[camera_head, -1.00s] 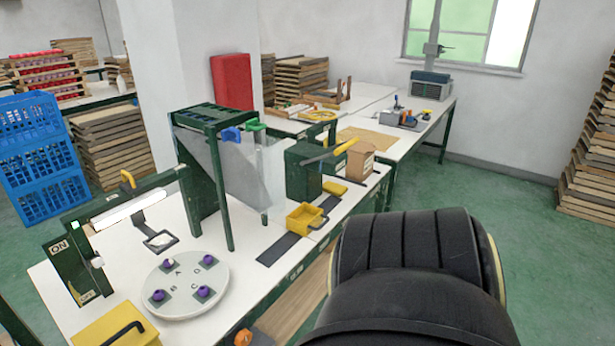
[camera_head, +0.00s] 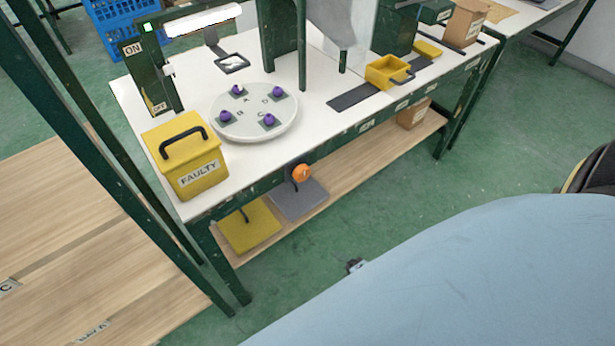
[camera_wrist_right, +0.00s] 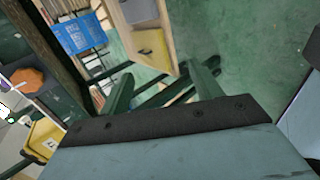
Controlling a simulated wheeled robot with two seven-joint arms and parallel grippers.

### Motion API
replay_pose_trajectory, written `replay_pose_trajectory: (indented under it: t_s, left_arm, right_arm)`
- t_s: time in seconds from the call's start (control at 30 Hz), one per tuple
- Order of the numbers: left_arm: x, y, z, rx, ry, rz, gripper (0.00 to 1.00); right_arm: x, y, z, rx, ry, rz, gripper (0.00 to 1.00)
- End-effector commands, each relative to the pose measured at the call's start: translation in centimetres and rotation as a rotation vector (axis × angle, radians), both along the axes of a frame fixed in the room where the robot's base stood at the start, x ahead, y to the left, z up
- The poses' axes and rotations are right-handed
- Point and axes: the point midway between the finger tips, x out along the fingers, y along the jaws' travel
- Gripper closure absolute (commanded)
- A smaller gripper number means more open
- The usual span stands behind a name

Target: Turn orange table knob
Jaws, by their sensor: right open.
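The orange knob (camera_head: 301,173) is on the front side of the green-framed table, below the white round plate. It also shows as an orange octagon at the left of the wrist view (camera_wrist_right: 28,80). My right gripper (camera_head: 356,265) shows only as a small dark tip past my blue arm, below and to the right of the knob in the head view, apart from it. In the wrist view its two fingers (camera_wrist_right: 162,85) are spread, with nothing held between them. My left gripper is not in view.
The white round plate (camera_head: 252,131) carries several purple pieces. A yellow FAULTY box (camera_head: 180,172) stands at the table corner. A yellow lidded item (camera_head: 250,230) and a grey one (camera_head: 298,203) are on the lower shelf. Green floor (camera_head: 410,190) lies clear to the right.

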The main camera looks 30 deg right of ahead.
Motion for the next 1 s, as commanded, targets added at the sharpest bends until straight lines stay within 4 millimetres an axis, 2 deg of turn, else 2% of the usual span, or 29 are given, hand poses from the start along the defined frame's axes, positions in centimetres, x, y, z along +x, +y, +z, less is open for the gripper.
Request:
replay_pose_trajectory:
  t_s: [0.03, 0.2, 0.3, 0.4, 0.5, 0.67, 0.77, 1.0]
  left_arm:
    - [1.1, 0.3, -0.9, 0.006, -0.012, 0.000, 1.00]
    - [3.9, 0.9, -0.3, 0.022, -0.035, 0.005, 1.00]
    - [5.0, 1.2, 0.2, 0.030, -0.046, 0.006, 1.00]
    - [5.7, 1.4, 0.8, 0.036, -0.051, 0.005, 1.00]
    - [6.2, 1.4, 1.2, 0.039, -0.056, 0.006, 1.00]
    - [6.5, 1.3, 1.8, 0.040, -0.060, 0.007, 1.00]
    - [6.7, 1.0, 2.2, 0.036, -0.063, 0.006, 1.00]
    - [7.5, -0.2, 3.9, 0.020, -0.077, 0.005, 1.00]
  right_arm:
    - [1.7, -0.6, 0.8, -0.123, -0.091, 0.085, 0.36]
    - [5.6, -1.9, 7.3, -0.594, -0.360, 0.321, 0.36]
    - [6.8, -2.2, 10.8, -0.844, -0.475, 0.402, 0.36]
    - [7.2, -2.3, 13.5, -1.040, -0.552, 0.449, 0.36]
    - [7.4, -2.3, 15.4, -1.165, -0.598, 0.471, 0.36]
    - [8.2, -2.2, 16.4, -1.235, -0.622, 0.482, 0.36]
    - [9.5, -2.1, 16.5, -1.237, -0.623, 0.482, 0.36]
    - [14.5, -1.7, 16.3, -1.233, -0.622, 0.480, 0.36]
